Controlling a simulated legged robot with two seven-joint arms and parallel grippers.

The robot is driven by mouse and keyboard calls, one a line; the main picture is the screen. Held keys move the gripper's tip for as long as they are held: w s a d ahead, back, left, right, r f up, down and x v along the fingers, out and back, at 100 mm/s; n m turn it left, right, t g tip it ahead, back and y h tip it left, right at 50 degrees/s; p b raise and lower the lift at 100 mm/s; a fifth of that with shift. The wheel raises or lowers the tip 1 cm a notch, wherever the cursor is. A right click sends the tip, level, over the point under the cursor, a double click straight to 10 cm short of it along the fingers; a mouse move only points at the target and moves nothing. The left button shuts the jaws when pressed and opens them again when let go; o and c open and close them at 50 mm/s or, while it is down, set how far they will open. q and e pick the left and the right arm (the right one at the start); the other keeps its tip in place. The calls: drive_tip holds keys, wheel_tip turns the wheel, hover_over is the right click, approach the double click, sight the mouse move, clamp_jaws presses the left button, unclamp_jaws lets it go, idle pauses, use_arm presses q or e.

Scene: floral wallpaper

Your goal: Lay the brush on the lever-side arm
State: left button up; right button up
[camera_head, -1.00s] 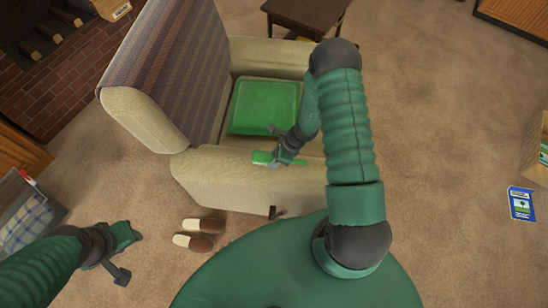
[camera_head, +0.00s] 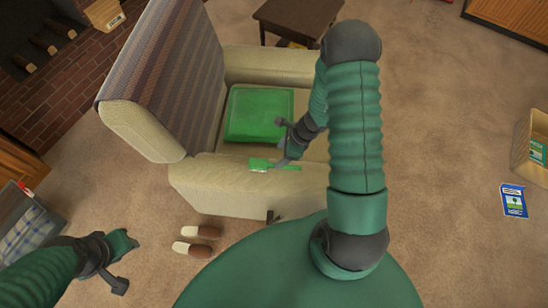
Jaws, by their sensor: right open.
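The green brush (camera_head: 259,164) lies flat on the near arm (camera_head: 215,175) of the beige armchair, its handle pointing right. A small dark lever (camera_head: 271,215) shows low on that same side of the chair. My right gripper (camera_head: 284,143) is open just above and behind the brush handle. One of its fingers overlaps the handle in the picture; I cannot tell whether they touch. My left gripper (camera_head: 122,264) is open and empty over the carpet at the lower left.
A green cushion (camera_head: 259,113) lies on the chair seat. Slippers (camera_head: 195,240) are on the carpet in front of the near arm. A basket with checked cloth (camera_head: 25,232) is at left, a dark side table (camera_head: 302,20) behind. A blue booklet (camera_head: 514,201) and box (camera_head: 533,150) are at right.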

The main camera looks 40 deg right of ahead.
drive_tip(key=s+a+r+n+h, duration=0.1)
drive_tip(key=s+a+r+n, duration=0.1)
drive_tip(key=a+r+n, duration=0.4)
drive_tip(key=s+a+r+n+h, duration=0.2)
drive_tip(key=a+r+n, duration=0.4)
drive_tip(key=r+n, duration=0.7)
drive_tip(key=s+n, duration=0.1)
drive_tip(key=n, duration=0.6)
drive_tip(key=shift+a+r+n+g, duration=0.25)
drive_tip(key=shift+r+n+g, duration=0.05)
drive_tip(key=shift+r+n, duration=0.1)
drive_tip(key=shift+s+d, duration=0.1)
drive_tip(key=shift+d, duration=0.25)
